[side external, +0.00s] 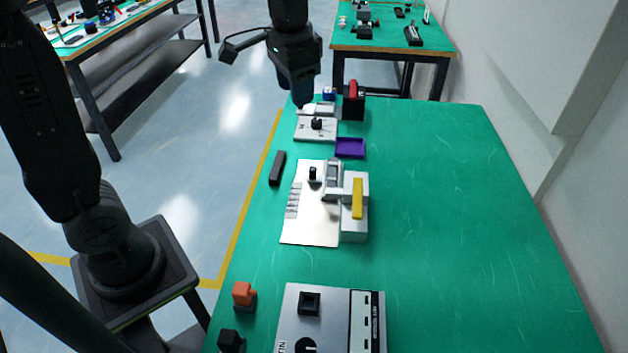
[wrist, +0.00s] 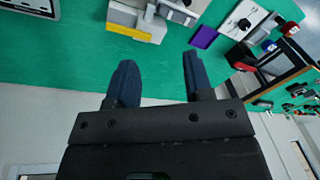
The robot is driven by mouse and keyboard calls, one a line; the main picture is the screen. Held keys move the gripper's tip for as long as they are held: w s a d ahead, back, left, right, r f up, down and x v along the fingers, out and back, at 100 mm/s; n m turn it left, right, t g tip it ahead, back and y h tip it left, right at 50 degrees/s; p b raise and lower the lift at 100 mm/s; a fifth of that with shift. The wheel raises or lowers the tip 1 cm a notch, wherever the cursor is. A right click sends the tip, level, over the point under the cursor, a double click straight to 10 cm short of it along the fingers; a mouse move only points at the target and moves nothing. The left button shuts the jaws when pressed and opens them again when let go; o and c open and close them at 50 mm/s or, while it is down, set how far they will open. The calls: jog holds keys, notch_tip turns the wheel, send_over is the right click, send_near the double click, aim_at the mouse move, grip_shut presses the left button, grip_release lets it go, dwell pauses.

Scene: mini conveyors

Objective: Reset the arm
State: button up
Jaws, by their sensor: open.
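My gripper (wrist: 157,82) shows in the wrist view with its two dark blue fingers spread apart and nothing between them. In the side view my gripper (side external: 303,98) hangs from the top of the picture, close to the far left part of the green table (side external: 450,200). The fingers overlap there, so the gap does not show. A white device with a yellow bar (side external: 357,198) stands mid-table, and the yellow bar also shows in the wrist view (wrist: 130,32). Whether the fingertips touch anything is hard to judge, but they look raised above the table.
Near my gripper are a white panel with a black knob (side external: 316,127), a red and black block (side external: 353,100) and a purple tray (side external: 350,148). A black bar (side external: 277,168), an orange-topped button (side external: 243,294) and a large control panel (side external: 335,325) lie nearer. The table's right side is clear.

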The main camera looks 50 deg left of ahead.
jog(key=s+d+f+n+t, duration=0.1)
jog(key=s+t, duration=0.1)
jog(key=s, duration=0.6)
jog(key=s+d+f+n+t+h, duration=0.1)
jog(key=s+d+t, duration=0.1)
jog(key=s, duration=0.6)
jog(key=shift+s+d, duration=0.2)
jog(key=shift+d, duration=0.05)
